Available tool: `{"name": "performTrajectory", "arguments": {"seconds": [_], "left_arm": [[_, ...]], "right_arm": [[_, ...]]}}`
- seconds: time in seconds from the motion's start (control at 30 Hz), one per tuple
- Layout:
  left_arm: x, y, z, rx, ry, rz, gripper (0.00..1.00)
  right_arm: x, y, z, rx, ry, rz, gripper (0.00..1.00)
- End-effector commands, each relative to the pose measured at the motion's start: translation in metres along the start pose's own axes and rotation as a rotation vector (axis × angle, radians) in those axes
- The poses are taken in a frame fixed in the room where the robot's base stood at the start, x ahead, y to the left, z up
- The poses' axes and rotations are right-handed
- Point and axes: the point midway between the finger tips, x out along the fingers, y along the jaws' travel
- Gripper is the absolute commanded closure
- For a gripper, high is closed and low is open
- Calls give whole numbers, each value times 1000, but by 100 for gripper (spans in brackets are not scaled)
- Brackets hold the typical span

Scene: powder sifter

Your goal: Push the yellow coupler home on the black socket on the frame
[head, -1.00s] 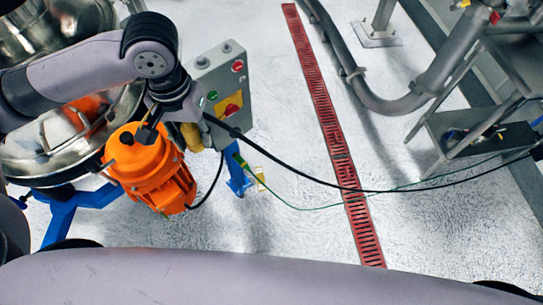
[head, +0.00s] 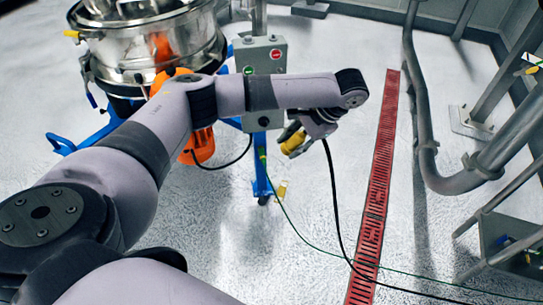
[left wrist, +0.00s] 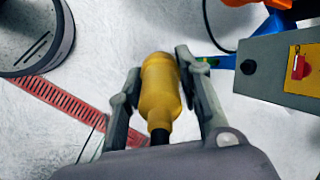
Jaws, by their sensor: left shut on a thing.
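The yellow coupler (head: 293,143), with a black cable at its rear end, is held in my left gripper (head: 291,135). In the left wrist view the two fingers (left wrist: 160,75) close on both sides of the yellow coupler (left wrist: 160,90), and its front end points away from my wrist. A round black fitting (head: 263,121), which looks like the black socket, sits low on the grey control box on the frame. It also shows in the left wrist view (left wrist: 248,66). The coupler is apart from it, to its right and slightly lower in the head view. My right gripper is out of view.
The grey control box (head: 248,57) stands beside the steel sifter (head: 150,45) on its blue frame (head: 262,170). An orange motor (head: 203,148) is partly behind my arm. The black cable (head: 335,210) trails over the floor and red drain grate (head: 372,215). Floor around the coupler is clear.

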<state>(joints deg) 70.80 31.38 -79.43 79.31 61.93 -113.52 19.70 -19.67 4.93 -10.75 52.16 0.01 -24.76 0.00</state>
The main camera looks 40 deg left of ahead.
Motion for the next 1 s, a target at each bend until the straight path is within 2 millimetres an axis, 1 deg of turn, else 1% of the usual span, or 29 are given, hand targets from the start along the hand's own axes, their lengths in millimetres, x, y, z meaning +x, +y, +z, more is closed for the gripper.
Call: {"name": "performTrajectory", "arguments": {"seconds": [0.03,0.1,0.17,0.4,0.6,0.7,0.8,0.9,1.0], "left_arm": [[26,-2,-17,61,-26,-70,98],[50,-16,-31,158,-50,-188,98],[64,-26,-39,228,-61,-281,98],[135,-66,-70,497,-54,-738,98],[186,-90,-89,611,0,-1097,98],[204,-95,-97,623,25,-1229,98],[214,-97,-103,620,40,-1318,98],[219,-98,-106,611,45,-1367,98],[218,-99,-106,606,47,-1388,98]], "right_arm": [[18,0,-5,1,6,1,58],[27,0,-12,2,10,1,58],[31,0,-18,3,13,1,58],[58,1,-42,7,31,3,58],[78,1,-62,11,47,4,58],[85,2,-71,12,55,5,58],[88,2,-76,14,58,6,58],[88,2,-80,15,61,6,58],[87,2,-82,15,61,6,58]]}}
